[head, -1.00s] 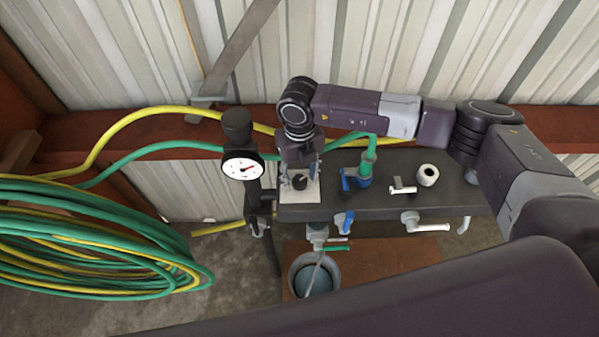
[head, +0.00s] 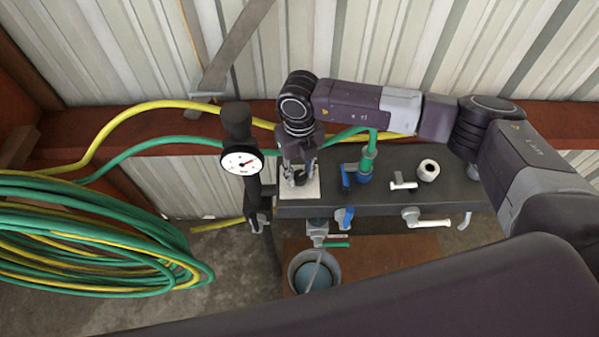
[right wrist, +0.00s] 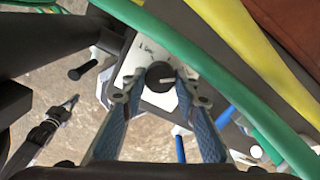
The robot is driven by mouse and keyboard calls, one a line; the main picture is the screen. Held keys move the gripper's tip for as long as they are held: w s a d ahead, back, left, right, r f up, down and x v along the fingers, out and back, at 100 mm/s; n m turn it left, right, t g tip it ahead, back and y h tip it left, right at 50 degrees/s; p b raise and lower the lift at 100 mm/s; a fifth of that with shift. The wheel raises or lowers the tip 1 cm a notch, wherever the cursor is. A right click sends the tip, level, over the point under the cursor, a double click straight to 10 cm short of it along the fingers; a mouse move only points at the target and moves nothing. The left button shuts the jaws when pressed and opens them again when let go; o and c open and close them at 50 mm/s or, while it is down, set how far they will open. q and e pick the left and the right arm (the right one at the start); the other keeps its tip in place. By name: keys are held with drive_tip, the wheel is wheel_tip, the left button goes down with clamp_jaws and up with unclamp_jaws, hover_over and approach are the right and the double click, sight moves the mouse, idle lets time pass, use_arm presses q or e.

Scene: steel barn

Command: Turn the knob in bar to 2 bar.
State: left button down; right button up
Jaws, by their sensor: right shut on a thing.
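The knob (right wrist: 159,76) is a round black cap with a white pointer line, on a white plate (right wrist: 134,64) with small markings too blurred to read. My right gripper (right wrist: 154,92) reaches down over it with one blue-padded finger on each side, shut on the knob. In the head view the right gripper (head: 299,178) stands over the white plate at the left end of the dark bench and largely covers the knob. My left gripper is not in view.
Blue valve handles (head: 345,178), a white tap (head: 402,182) and a white roll (head: 428,170) are on the bench to the right. A green hose (head: 369,150) passes close by. A bucket (head: 314,271) stands below. Coiled hoses (head: 90,240) hang at the left.

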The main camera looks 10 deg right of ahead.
sight(300, 176)
drive_tip(key=n+b, duration=0.4)
drive_tip(key=b, duration=0.2)
drive_tip(key=n+b, duration=0.3)
drive_tip(key=b, duration=0.2)
drive_tip(key=shift+f+n+b, duration=0.2)
drive_tip(key=shift+n+b, duration=0.15)
drive_tip(key=shift+n, duration=0.05)
drive_tip(key=shift+r+n+b, duration=0.3)
drive_tip(key=shift+n+b, duration=0.9)
drive_tip(key=shift+b, duration=0.15)
drive_tip(key=o, duration=1.1)
drive_tip(key=shift+o, duration=0.2)
wheel_tip(300, 176, up, 12)
drive_tip(key=shift+f, duration=0.1)
